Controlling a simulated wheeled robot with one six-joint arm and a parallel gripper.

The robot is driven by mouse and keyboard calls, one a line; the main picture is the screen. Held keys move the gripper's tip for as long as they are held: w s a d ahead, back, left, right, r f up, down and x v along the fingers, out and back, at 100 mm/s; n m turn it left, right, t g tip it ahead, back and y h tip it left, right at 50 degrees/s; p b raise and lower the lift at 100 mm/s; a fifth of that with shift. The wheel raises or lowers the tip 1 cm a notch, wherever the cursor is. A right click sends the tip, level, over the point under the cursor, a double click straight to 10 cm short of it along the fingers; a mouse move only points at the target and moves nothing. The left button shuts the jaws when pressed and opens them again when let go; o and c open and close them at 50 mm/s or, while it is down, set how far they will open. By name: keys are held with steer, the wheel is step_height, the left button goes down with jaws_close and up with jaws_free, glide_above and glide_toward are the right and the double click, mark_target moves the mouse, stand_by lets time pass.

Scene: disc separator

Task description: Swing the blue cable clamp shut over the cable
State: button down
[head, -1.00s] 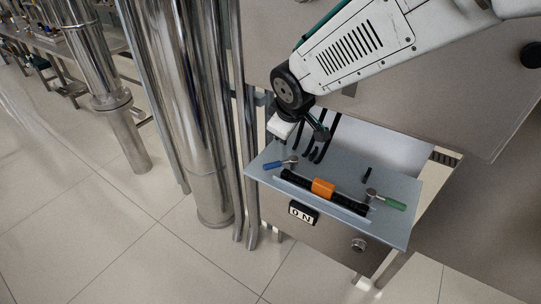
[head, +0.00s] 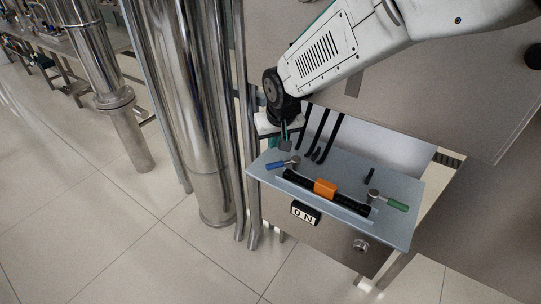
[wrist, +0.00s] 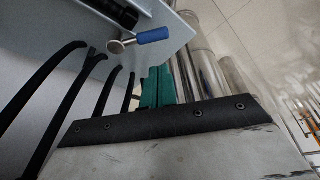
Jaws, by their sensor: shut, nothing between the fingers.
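The blue cable clamp (head: 278,165) is at the left end of the grey panel. Its blue handle points left from a metal pivot, beside the black cable (head: 350,205) and not across it. The clamp also shows near the top of the wrist view (wrist: 152,36), with part of the cable (wrist: 115,12) beyond it. My gripper (head: 286,144) is just behind the clamp, apart from it in the head view. Its green fingers show in the wrist view (wrist: 157,86), closed together and empty.
An orange block (head: 325,189) sits around the middle of the cable. A green clamp (head: 389,201) is at the panel's right. Black hoses (head: 318,140) rise behind the panel (head: 400,225), close to my gripper. Steel pipes (head: 245,180) stand to the left.

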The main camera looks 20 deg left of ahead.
mark_target(283, 167)
steer(key=x, duration=0.9)
steer(key=shift+r, duration=0.1)
